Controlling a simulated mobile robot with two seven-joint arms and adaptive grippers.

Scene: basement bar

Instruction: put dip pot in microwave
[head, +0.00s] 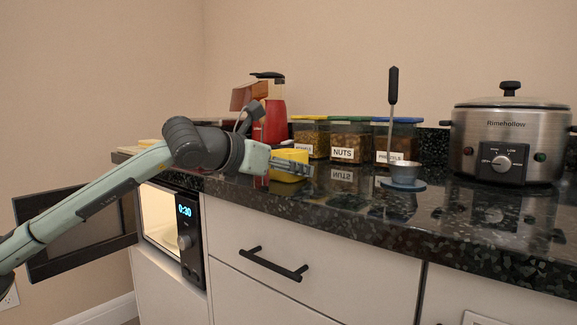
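A small yellow pot (288,178), which looks like the dip pot, is at the front edge of the dark counter. My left gripper (300,168) reaches in from the left and its fingers cross in front of the pot, hiding its middle. I cannot tell whether they grip it or whether the pot is lifted. The microwave (190,251) is built in below the counter at left. Its door (80,236) stands open to the left, its inside is lit, and its display reads 0:30. My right gripper is not in view.
A small metal cup (404,172) with a black-handled utensil (393,92) stands on a blue coaster (403,185). Behind are labelled snack containers (350,138) and a red dispenser (275,121). A slow cooker (509,140) is at right. A drawer handle (273,265) sticks out below.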

